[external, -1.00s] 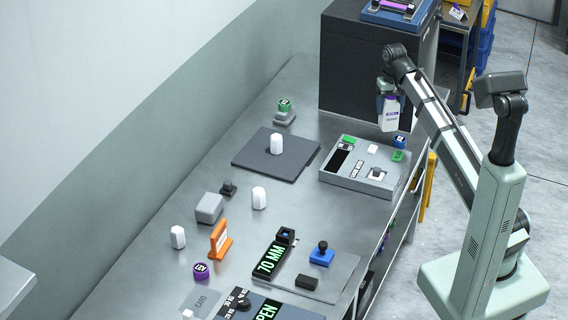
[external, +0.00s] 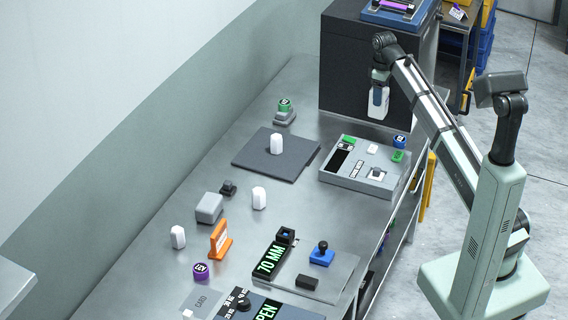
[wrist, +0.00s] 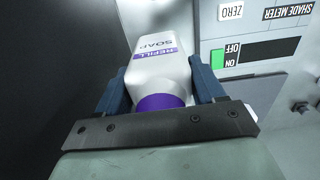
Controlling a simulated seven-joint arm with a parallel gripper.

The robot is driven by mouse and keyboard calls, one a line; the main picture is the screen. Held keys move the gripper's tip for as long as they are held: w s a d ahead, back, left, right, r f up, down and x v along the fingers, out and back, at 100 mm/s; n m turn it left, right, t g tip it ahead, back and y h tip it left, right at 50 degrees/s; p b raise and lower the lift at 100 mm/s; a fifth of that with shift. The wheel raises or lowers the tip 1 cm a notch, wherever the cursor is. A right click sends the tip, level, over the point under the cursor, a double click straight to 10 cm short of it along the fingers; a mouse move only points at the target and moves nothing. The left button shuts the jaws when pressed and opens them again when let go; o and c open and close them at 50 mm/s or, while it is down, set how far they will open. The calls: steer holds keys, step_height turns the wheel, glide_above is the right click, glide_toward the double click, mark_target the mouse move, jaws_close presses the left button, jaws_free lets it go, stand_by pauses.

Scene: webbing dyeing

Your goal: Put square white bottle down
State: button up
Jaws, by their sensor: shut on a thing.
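The square white bottle (wrist: 163,68) has a purple cap and a label reading "REFILL SOAP" in the wrist view. My gripper (wrist: 160,92) is shut on it near the cap, with one blue finger on each side. In the external view the bottle (external: 379,104) hangs upright below my gripper (external: 380,85), in front of the large dark box and behind the grey shade meter panel. It appears to be held above the bench. The bottle's base is not clear in the wrist view.
The shade meter panel (external: 352,178) with buttons lies close to the bottle. The dark box (external: 350,75) stands behind it. A dark mat (external: 255,160) carries a white block (external: 276,144). A green-topped item (external: 284,106) stands left. Bare bench (external: 335,122) lies between.

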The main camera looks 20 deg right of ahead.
mark_target(379, 117)
steer(key=shift+f, duration=4.9)
steer(key=shift+f, duration=0.15)
steer(key=o, duration=1.4)
step_height(379, 117, up, 12)
steer(key=shift+r, duration=0.15)
steer(key=shift+a, duration=0.1)
